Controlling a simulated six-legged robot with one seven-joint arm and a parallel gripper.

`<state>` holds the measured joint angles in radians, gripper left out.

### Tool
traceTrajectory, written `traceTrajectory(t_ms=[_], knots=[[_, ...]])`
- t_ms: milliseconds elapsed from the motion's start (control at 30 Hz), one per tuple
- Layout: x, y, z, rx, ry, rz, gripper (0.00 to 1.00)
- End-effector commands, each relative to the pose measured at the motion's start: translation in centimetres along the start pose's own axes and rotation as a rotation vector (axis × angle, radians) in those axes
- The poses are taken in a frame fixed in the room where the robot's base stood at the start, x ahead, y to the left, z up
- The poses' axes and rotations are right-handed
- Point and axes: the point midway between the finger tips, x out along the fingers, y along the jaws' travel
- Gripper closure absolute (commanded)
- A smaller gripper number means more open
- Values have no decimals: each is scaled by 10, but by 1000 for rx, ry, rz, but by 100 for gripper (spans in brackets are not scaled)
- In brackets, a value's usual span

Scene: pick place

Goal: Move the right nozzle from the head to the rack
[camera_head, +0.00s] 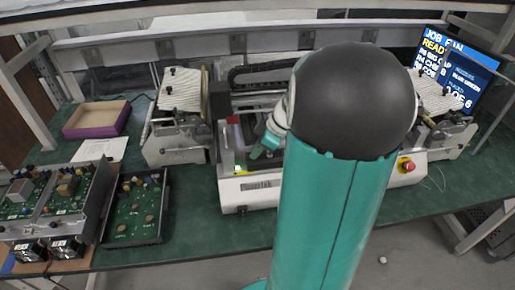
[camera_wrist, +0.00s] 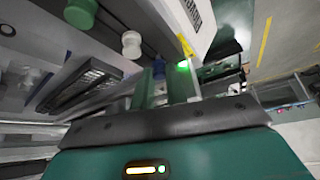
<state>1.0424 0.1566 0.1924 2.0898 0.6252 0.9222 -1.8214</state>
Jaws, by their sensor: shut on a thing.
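My gripper (camera_wrist: 162,80) is in the wrist view with its two fingers close together. It is shut on a small dark nozzle (camera_wrist: 158,68), mostly hidden between the fingertips. A green nozzle (camera_wrist: 80,12) and a white nozzle (camera_wrist: 131,42) lie in a slanting line with it, up and to the left. I cannot tell whether the held nozzle still touches the head. In the head view my gripper (camera_head: 256,153) reaches into the white machine (camera_head: 250,190), left of my arm. I cannot make out the rack for certain.
A monitor (camera_head: 460,70) stands at the back right, and a red button (camera_head: 407,166) is on the machine's front right. Circuit boards in a metal case (camera_head: 55,200), a dark tray (camera_head: 137,207) and an open purple box (camera_head: 97,119) occupy the left of the green table.

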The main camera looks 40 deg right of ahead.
Motion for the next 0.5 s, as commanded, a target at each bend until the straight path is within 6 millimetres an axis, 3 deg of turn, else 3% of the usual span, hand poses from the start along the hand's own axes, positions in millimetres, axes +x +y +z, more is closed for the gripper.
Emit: traceTrajectory(t_ms=[300, 333, 400, 467, 500], knots=[[0, 0, 0, -1, 0, 0, 100], [0, 0, 0, -1, 0, 0, 84], [0, 0, 0, 0, 0, 0, 70], [0, 0, 0, 0, 0, 0, 60], [0, 0, 0, 0, 0, 0, 60]])
